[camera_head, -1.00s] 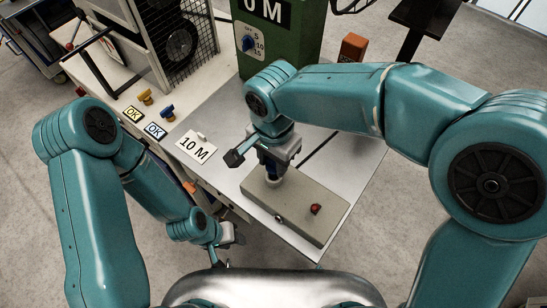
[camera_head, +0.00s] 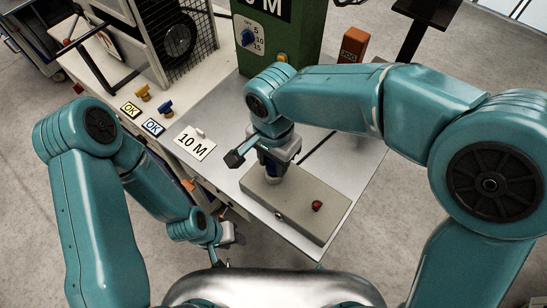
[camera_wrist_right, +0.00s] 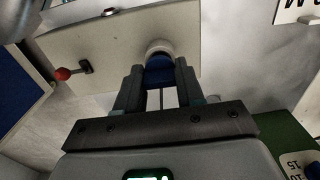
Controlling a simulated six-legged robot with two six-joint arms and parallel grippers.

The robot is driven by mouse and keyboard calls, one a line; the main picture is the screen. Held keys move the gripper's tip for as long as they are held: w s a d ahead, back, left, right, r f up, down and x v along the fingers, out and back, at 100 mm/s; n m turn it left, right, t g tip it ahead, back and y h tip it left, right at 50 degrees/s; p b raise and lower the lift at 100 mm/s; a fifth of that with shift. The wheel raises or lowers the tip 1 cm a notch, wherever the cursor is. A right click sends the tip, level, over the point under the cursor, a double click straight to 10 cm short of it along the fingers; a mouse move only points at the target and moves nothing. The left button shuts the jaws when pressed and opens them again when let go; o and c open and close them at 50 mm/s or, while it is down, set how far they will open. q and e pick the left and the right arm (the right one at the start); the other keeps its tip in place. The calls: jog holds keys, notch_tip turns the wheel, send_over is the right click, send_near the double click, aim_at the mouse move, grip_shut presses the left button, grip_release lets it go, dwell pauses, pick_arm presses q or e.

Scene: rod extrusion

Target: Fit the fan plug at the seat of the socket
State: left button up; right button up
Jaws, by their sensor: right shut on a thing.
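My right gripper (camera_head: 272,168) is over the beige box on the table, pointing down. In the right wrist view its two fingers (camera_wrist_right: 157,90) are shut on a blue plug (camera_wrist_right: 159,72). The plug's end meets a pale round socket (camera_wrist_right: 158,47) on the beige box (camera_wrist_right: 115,45); how deep it sits is hidden. The box (camera_head: 310,228) also shows in the head view, with a red knob (camera_head: 317,205) on its top. My left gripper (camera_head: 224,240) is low at the table's front left edge, small and partly hidden, so its jaws cannot be read.
A green machine (camera_head: 275,40) with a dial stands behind the box. A "10 M" card (camera_head: 194,142), OK cards (camera_head: 153,127) and blue and yellow valve-like parts (camera_head: 166,108) lie to the left. An orange block (camera_head: 353,46) stands at the back. Bare grey table (camera_head: 345,165) shows right of the gripper.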

jog(key=shift+f+b, duration=0.6)
jog(key=shift+f, duration=0.2)
jog(key=o, duration=1.1)
jog(key=shift+r, duration=0.2)
notch_tip(320, 180, up, 16)
jog(key=p, duration=0.1)
jog(key=shift+p, duration=0.3)
